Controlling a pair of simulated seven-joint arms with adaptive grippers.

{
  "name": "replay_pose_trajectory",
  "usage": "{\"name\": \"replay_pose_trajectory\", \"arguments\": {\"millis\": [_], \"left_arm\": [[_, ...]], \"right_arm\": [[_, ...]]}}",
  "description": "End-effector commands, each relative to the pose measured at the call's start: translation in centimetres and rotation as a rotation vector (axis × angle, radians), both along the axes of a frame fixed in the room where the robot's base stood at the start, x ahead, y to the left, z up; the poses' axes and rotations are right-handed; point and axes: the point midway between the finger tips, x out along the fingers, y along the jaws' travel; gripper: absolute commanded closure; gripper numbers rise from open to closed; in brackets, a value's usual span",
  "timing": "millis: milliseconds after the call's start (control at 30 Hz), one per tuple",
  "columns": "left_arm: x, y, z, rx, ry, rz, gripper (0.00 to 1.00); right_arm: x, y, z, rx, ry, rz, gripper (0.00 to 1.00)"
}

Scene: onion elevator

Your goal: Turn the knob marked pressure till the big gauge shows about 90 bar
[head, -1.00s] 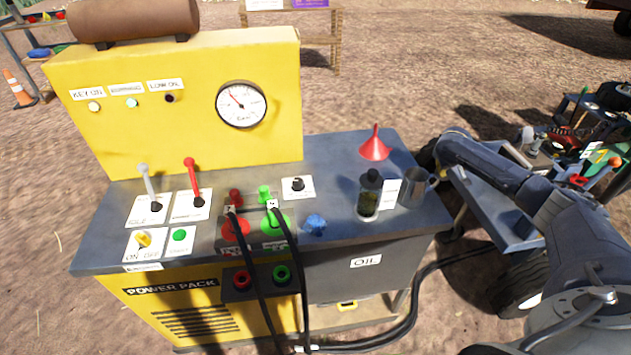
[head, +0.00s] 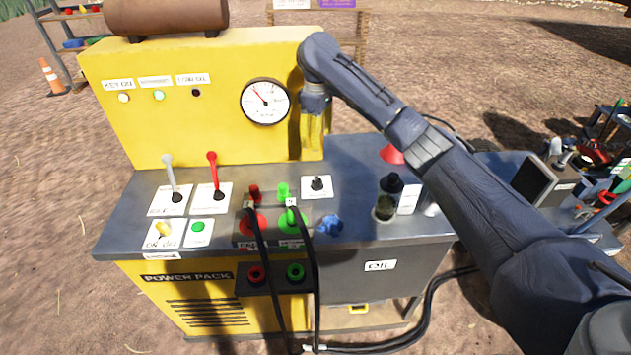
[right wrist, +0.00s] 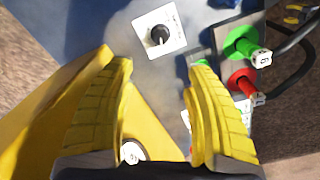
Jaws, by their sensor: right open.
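The black knob (head: 317,184) sits on a small white plate on the grey top of the power pack. Its label is too small to read. It also shows in the right wrist view (right wrist: 159,35), just beyond the fingertips. The big round gauge (head: 265,101) is on the yellow upright panel; its red needle points to the upper left and its numbers are not legible. My right gripper (head: 312,150) points down in front of the panel, above and behind the knob. Its yellow fingers (right wrist: 157,72) are apart, with nothing between them. My left gripper is not in view.
Red and green hose couplings (head: 291,220) with black hoses stand just left of the knob. A blue cap-like piece (head: 329,226) lies in front of it. Two levers (head: 213,172) stand farther left. A dark jar (head: 385,206) and a red funnel (head: 391,154) are to the right.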

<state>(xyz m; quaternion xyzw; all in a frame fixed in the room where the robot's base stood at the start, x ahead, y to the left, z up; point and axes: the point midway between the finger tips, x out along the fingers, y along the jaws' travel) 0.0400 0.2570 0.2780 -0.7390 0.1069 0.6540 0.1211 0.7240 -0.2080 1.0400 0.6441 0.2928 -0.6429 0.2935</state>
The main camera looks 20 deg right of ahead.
Motion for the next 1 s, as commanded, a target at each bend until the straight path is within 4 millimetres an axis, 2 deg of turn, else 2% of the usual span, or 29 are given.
{"name": "replay_pose_trajectory", "arguments": {"millis": [233,1000], "left_arm": [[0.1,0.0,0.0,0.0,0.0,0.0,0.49],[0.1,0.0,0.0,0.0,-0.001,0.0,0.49]], "right_arm": [[-0.1,0.3,-2.3,0.003,0.004,0.009,0.47],[-0.1,0.2,-13.7,0.001,0.004,0.002,0.47]]}}
